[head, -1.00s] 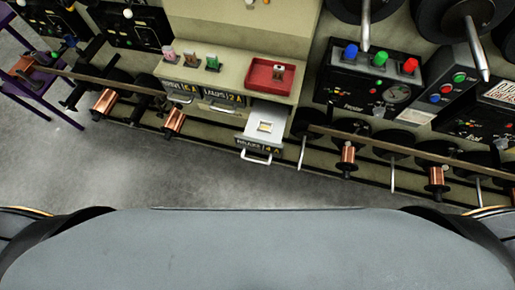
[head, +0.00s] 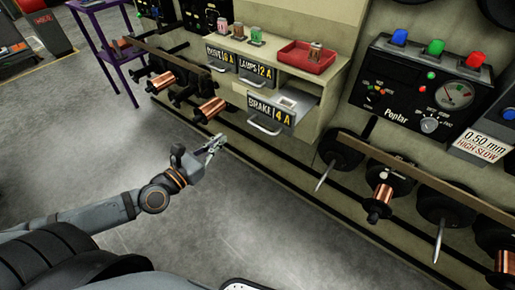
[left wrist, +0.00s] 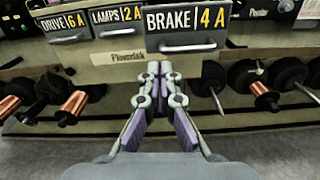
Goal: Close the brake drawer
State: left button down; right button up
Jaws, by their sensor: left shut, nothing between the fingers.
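The brake drawer (head: 271,113), labelled "BRAKE 4 A", stands pulled out of the beige cabinet, with a pale item inside its open top. Its front and handle also show in the left wrist view (left wrist: 187,18). My left gripper (head: 217,142) is shut and empty. It is in front of the cabinet, to the left of and below the drawer handle, apart from it. In the left wrist view the closed fingers (left wrist: 158,72) point toward the cabinet just below the drawer front. My right gripper is not in view.
The drive drawer (head: 218,57) and lamps drawer (head: 256,72) sit flush beside it. A red tray (head: 305,57) and several small fuses stand on the cabinet top. Copper spools on rails (head: 378,203) flank the cabinet. The grey floor (head: 270,230) in front is clear.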

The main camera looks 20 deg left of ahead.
pick_arm(q)
jog(key=p, duration=0.3)
send_near(256, 110)
jog(key=shift+n, duration=0.3)
jog(key=p+x, duration=0.1)
jog(key=x, duration=0.4)
jog(key=shift+w+d, duration=0.1)
jog(key=shift+w, duration=0.2)
jog(key=shift+w+d+f, duration=0.1)
jog(key=shift+w+d, duration=0.15)
jog(key=shift+w, duration=0.3)
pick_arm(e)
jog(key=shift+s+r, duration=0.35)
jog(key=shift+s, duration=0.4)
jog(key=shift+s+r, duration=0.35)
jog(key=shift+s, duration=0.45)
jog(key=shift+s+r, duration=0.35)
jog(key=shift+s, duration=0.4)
